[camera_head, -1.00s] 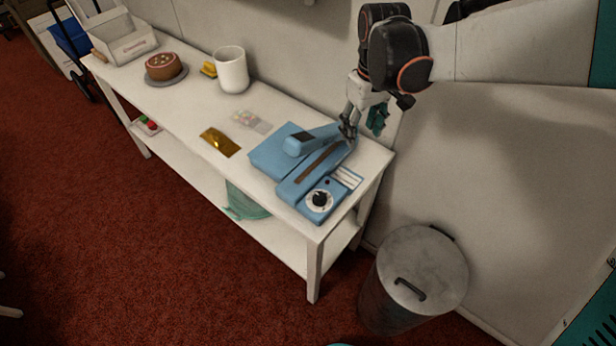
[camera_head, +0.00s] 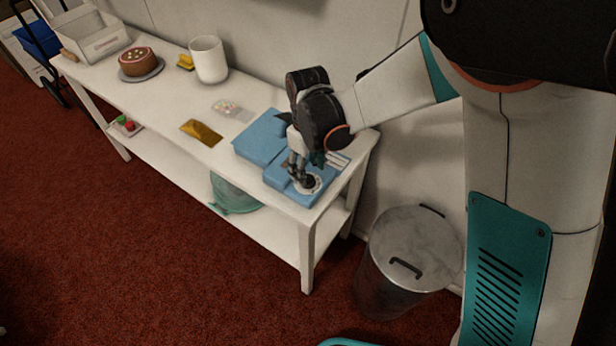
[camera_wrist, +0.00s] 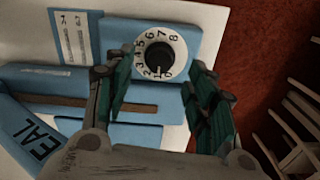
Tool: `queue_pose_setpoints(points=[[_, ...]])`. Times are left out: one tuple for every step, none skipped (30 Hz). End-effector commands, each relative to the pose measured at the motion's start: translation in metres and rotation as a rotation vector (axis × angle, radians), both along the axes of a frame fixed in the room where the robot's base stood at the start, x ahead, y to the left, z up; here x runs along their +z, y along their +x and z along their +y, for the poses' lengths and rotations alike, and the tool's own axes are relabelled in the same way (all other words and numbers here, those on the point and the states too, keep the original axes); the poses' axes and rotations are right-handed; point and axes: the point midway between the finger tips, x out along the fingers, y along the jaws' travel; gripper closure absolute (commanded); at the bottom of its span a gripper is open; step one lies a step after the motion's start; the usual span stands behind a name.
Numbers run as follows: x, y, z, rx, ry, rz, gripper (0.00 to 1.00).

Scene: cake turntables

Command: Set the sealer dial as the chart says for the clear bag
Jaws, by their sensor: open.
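The blue sealer (camera_head: 262,140) stands at the right end of the white table. Its dial (camera_wrist: 160,55) has a black knob on a white numbered face. A pale mark on the knob appears to point toward the low numbers at the bottom in the wrist view. The chart (camera_wrist: 75,38) is a white printed card beside the dial, too small to read; it also shows in the head view (camera_head: 338,161). My gripper (camera_wrist: 160,82) is open, its fingers either side of the dial in the picture, apparently above it and not gripping. A clear bag (camera_head: 232,110) with colourful contents lies left of the sealer.
A gold bag (camera_head: 201,132) lies near the front edge. A white canister (camera_head: 208,60), a cake (camera_head: 137,61) and an open box (camera_head: 95,42) stand farther left. A lidded metal bin (camera_head: 408,250) stands on the floor at the right.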

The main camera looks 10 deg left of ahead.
Motion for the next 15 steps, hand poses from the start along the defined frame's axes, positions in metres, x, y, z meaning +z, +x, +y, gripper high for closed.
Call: queue_pose_setpoints(points=[[-0.011,0.000,0.000,0.000,0.000,0.000,0.49],[-0.015,0.000,0.000,0.000,0.000,0.000,0.49],[-0.020,0.000,0.000,0.000,0.000,0.000,0.49],[-0.023,0.000,0.000,0.000,0.000,0.000,0.49],[-0.026,0.000,0.000,0.000,0.000,0.000,0.49],[-0.029,0.000,0.000,-0.001,0.000,0.000,0.49],[-0.031,0.000,0.000,-0.001,0.000,0.000,0.49],[-0.032,0.000,0.000,-0.001,0.000,0.000,0.49],[-0.034,0.000,0.000,-0.001,0.000,0.000,0.49],[-0.034,0.000,0.000,-0.001,0.000,0.000,0.49],[-0.035,0.000,0.000,-0.001,0.000,0.000,0.49],[-0.035,0.000,0.000,-0.001,0.000,0.000,0.49],[-0.035,0.000,0.000,-0.001,0.000,0.000,0.49],[-0.035,0.000,0.000,-0.001,0.000,0.000,0.49],[-0.035,0.000,0.000,-0.001,0.000,0.000,0.49]])
